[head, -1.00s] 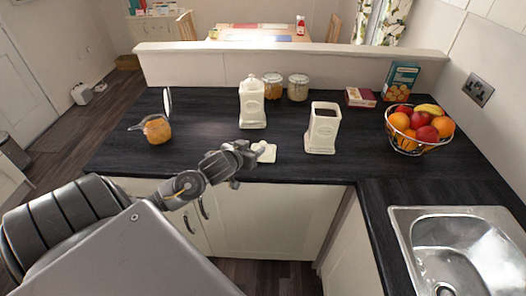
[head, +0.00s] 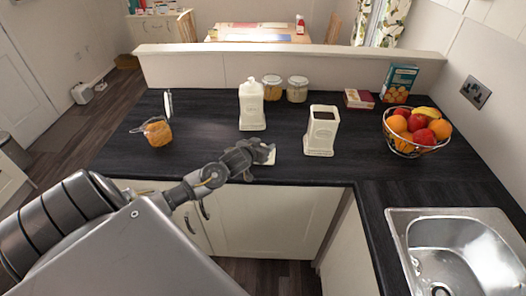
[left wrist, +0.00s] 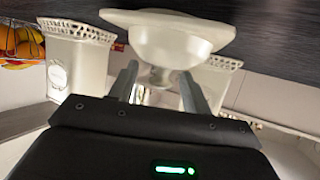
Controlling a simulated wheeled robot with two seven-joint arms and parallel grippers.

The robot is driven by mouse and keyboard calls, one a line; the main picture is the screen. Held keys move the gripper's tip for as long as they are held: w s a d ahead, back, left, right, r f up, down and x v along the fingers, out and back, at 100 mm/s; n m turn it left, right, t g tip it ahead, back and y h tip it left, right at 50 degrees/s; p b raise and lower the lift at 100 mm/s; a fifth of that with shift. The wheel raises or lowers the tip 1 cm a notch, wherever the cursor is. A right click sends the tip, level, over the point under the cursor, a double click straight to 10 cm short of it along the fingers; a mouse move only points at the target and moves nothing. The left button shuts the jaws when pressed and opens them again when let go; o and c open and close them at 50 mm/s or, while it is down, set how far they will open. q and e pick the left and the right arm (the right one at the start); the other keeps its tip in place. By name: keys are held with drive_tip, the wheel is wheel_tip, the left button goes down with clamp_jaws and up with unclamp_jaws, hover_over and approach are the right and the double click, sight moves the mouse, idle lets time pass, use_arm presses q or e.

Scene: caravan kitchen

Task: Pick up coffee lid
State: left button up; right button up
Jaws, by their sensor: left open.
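The white coffee lid (head: 271,157) lies on the dark worktop near its front edge, partly covered by my left gripper (head: 263,151). In the left wrist view the lid (left wrist: 172,42) fills the top middle, with its knob pointing toward my gripper. The two fingers (left wrist: 160,86) are apart, one on each side of the knob; I cannot tell whether they touch it. An open white canister (head: 321,132) with dark contents stands to the right of the lid. A similar canister with its lid on (head: 252,108) stands behind. My right gripper is not in view.
A glass jug with orange contents (head: 158,133) stands at the left. Two glass jars (head: 297,89), boxes (head: 398,83) and a wire fruit basket (head: 408,146) stand at the back and right. A steel sink (head: 450,250) is at front right.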

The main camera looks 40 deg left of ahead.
use_arm(q)
drive_tip(key=shift+c, duration=0.5)
clamp_jaws()
drive_tip(key=shift+r, duration=0.15)
